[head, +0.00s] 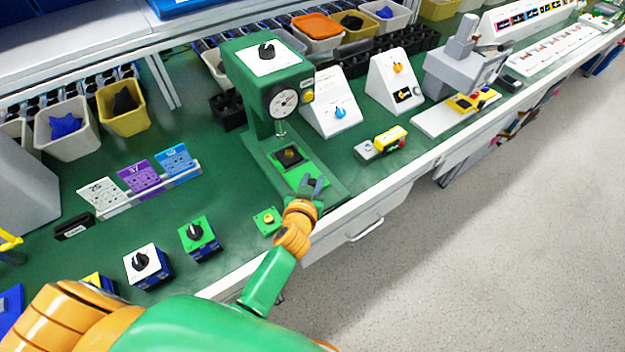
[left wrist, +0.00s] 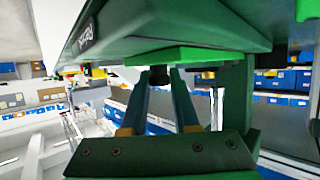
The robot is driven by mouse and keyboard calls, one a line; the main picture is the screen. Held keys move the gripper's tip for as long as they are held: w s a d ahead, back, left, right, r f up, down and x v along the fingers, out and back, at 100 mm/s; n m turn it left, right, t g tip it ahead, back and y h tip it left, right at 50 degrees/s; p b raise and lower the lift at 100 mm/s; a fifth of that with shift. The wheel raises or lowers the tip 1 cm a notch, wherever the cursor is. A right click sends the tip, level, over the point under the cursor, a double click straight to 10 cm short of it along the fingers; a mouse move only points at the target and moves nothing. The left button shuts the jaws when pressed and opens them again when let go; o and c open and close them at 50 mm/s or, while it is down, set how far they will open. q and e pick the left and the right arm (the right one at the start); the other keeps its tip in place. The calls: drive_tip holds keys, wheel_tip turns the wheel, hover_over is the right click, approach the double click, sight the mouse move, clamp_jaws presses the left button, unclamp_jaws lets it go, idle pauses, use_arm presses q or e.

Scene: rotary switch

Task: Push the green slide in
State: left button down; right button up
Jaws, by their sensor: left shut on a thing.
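The green slide (head: 293,172) is a bright green plate with a black square pad, on the base of the green press (head: 259,84). It sticks out toward the bench's front edge. My left gripper (head: 311,184) is at the slide's front end. In the left wrist view, the left gripper (left wrist: 159,80) has its two fingers on either side of a small dark knob (left wrist: 158,75) under the bright green plate (left wrist: 185,54), shut on it. The gripper partly hides the slide's front in the head view. My right gripper is not in view.
A small green box with a yellow button (head: 267,219) sits left of my left gripper. A yellow and grey switch box (head: 383,144) stands to the right. Knob boxes (head: 198,236) lie to the left. The bench's front edge (head: 345,205) is close by.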

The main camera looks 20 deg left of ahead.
sight(307, 161)
use_arm(q)
drive_tip(key=shift+w+a+r, duration=0.15)
drive_tip(key=w+a+p, duration=0.1)
drive_tip(key=w+a, duration=0.1)
drive_tip(key=a, duration=0.1)
drive_tip(key=shift+w+p, duration=0.1)
drive_tip(key=shift+p, duration=0.25)
drive_tip(key=shift+d, duration=0.1)
